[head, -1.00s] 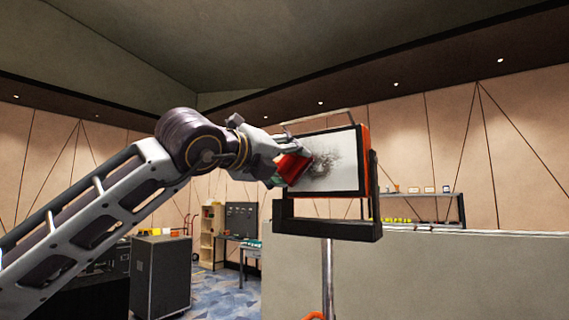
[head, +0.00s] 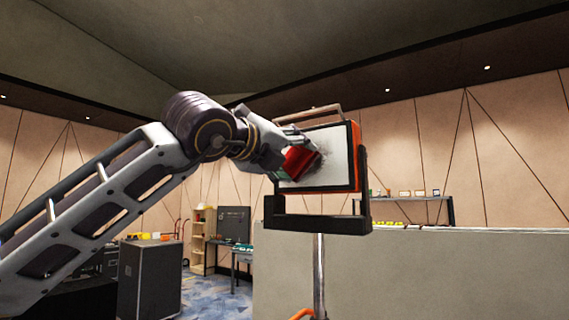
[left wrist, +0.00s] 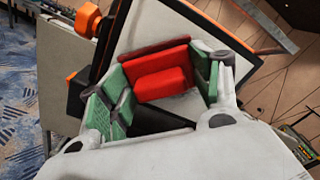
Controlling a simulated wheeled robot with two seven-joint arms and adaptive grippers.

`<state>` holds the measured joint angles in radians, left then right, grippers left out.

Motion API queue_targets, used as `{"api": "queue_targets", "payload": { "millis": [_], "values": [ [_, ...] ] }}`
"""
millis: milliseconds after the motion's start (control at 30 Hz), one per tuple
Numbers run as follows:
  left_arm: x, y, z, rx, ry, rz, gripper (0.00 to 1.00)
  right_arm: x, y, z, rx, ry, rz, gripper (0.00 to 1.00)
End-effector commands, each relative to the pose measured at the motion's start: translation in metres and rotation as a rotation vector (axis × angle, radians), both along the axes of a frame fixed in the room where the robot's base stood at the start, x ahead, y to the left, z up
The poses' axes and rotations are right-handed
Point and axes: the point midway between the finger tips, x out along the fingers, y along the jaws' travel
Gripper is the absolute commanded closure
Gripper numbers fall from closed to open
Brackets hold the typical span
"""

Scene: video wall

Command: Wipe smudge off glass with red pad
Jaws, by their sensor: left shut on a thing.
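The lit white glass panel (head: 341,147) has an orange-red edge and sits in a black bracket (head: 318,222) on a metal pole. A grey smudge (head: 322,156) shows on the glass, partly hidden by the red pad (head: 301,160). My left gripper (head: 284,158) is shut on the pad and holds it in front of the glass, over the smudge's left part. In the left wrist view the red pad (left wrist: 162,82) lies between green-lined fingers, against or very close to the glass (left wrist: 165,24); I cannot tell if it touches. My right gripper is not in view.
A long low grey wall (head: 410,275) stands behind the pole at right. A shelf (head: 425,199) with small items is beyond it. A black case (head: 150,278) stands at lower left. Open carpet (head: 215,298) lies between case and wall.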

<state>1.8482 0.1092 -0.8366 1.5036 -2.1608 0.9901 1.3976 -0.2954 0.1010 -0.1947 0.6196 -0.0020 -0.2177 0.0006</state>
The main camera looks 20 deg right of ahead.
Motion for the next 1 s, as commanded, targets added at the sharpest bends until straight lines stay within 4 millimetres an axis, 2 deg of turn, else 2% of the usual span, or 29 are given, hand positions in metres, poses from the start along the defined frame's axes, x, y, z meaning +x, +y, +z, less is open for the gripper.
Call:
{"api": "queue_targets", "payload": {
  "millis": [567, 767, 1000],
  "values": [
    [-0.006, -0.004, 0.001, -0.001, -0.001, 0.000, 0.55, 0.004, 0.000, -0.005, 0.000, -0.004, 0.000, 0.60],
    [-0.012, -0.011, 0.000, -0.001, -0.001, -0.001, 0.55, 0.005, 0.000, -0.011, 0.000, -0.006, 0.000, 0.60],
    [-0.023, -0.019, -0.001, -0.001, -0.001, -0.001, 0.55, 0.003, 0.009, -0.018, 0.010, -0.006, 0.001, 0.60]
  ]
}}
